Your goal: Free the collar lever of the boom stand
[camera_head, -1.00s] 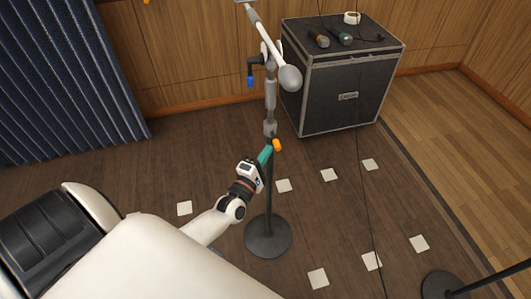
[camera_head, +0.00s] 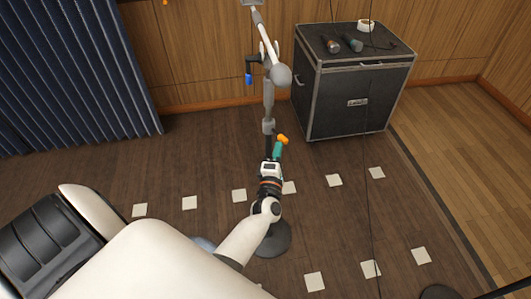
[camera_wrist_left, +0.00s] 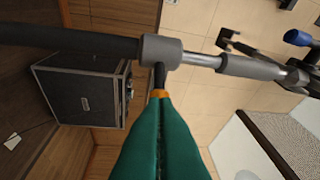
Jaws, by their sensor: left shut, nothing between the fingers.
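The boom stand's upright carries a grey collar (camera_head: 268,127), which also shows in the wrist view (camera_wrist_left: 161,50). Its lever has an orange tip (camera_head: 282,139) pointing to the right of the upright. In the wrist view the dark lever stem ends in the orange tip (camera_wrist_left: 160,92), right at my green fingertips. My left gripper (camera_head: 278,149) is shut and empty, its fingertips against or just short of the lever tip; I cannot tell which. Higher up, a blue-tipped lever (camera_head: 248,79) hangs at the boom joint. My right gripper is out of view.
A black flight case (camera_head: 350,100) stands behind right, with microphones (camera_head: 354,44) and a white roll (camera_head: 366,25) on top. The stand's round base (camera_head: 273,241) is partly behind my arm. A blue curtain (camera_head: 70,70) hangs left. Pale squares mark the floor.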

